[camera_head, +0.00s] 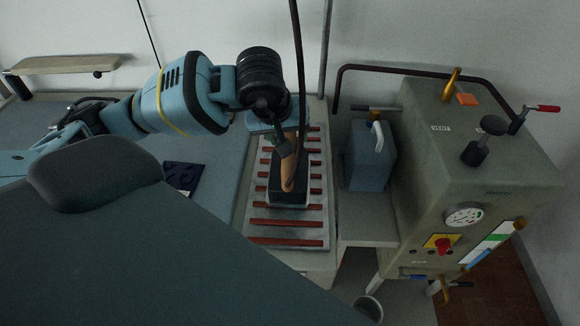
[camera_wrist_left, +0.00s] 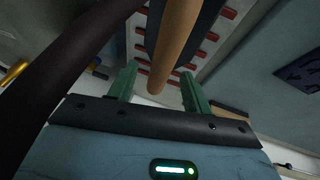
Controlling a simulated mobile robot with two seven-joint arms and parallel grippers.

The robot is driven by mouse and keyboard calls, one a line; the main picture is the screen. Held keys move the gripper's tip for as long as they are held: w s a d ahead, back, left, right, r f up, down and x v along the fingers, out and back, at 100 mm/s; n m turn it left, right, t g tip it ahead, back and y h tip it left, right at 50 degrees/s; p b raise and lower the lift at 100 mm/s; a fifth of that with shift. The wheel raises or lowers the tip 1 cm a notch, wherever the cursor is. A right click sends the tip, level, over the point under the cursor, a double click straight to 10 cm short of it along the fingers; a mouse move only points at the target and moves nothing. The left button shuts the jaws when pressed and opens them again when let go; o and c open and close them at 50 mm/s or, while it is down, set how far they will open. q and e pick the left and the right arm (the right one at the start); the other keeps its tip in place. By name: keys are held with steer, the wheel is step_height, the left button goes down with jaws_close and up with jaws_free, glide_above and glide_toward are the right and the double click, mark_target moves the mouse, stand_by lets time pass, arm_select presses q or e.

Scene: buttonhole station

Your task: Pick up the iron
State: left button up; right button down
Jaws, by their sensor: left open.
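The iron (camera_head: 290,190) has a dark body and a tan wooden handle. It rests on a pale plate with red strips (camera_head: 289,242) at the middle of the head view. My left gripper (camera_head: 288,150) is over the iron's handle, pointing down, and partly hides it. In the left wrist view the open green fingers (camera_wrist_left: 158,82) stand on either side of the wooden handle (camera_wrist_left: 172,45), with gaps visible between the handle and the fingers. Contact cannot be made out. My right gripper is not in view.
A steam generator (camera_head: 470,150) with gauge, valves and levers stands at right. A blue jug (camera_head: 370,158) with a white handle sits beside the iron plate. A dark hose (camera_head: 299,60) hangs down near the gripper. A dark folded cloth (camera_head: 183,177) lies on the blue board at left.

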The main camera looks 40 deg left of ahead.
arm_select(q)
steer(key=shift+x, duration=2.55)
steer(key=shift+s, duration=0.1)
jaws_close()
steer(key=shift+r, duration=0.2)
